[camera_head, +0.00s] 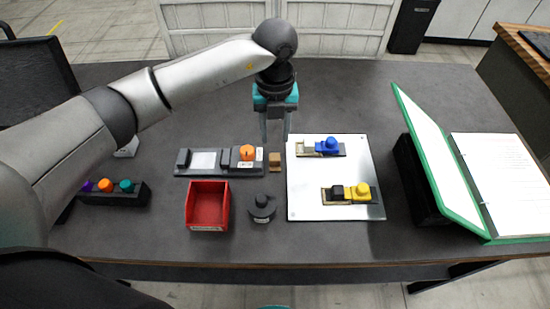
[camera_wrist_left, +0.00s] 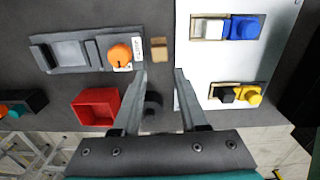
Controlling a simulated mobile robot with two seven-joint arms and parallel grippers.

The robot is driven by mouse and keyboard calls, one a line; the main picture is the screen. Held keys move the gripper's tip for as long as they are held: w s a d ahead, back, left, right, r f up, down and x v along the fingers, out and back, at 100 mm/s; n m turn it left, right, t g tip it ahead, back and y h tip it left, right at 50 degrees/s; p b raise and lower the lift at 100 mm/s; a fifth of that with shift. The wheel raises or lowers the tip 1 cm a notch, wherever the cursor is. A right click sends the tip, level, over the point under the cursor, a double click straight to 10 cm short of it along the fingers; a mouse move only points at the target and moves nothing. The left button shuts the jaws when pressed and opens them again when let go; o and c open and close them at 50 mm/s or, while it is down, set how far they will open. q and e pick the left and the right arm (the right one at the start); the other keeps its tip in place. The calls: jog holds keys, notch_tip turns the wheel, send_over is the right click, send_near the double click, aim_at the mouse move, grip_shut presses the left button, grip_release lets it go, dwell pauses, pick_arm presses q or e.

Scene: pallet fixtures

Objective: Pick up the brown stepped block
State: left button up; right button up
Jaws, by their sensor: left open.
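The brown stepped block (camera_head: 275,160) is small and stands on the dark table between the grey fixture and the white plate. It also shows in the left wrist view (camera_wrist_left: 159,49), just beyond the fingertips. My left gripper (camera_head: 275,140) comes down from above and behind the block. Its two fingers are apart, with nothing between them, and also show in the wrist view (camera_wrist_left: 160,75). The block's steps are too small to make out clearly. My right gripper is not in view.
The grey fixture (camera_head: 205,171) with an orange knob lies left of the block. The white plate (camera_head: 310,190) with blue-knobbed and yellow-knobbed parts lies right. A red bin (camera_head: 207,205) and a dark round object (camera_head: 262,207) stand in front. A green-edged binder (camera_head: 440,165) is at right.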

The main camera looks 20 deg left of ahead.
aim_at(275, 157)
pick_arm(q)
notch_tip(275, 157, down, 3)
jog(key=shift+r, duration=0.1)
jog(key=shift+w+f, duration=0.1)
jog(key=shift+f, duration=0.35)
notch_tip(275, 157, down, 5)
jog(key=shift+w+a+r, duration=0.1)
jog(key=shift+w, duration=0.05)
jog(key=shift+c, duration=0.4)
grip_shut()
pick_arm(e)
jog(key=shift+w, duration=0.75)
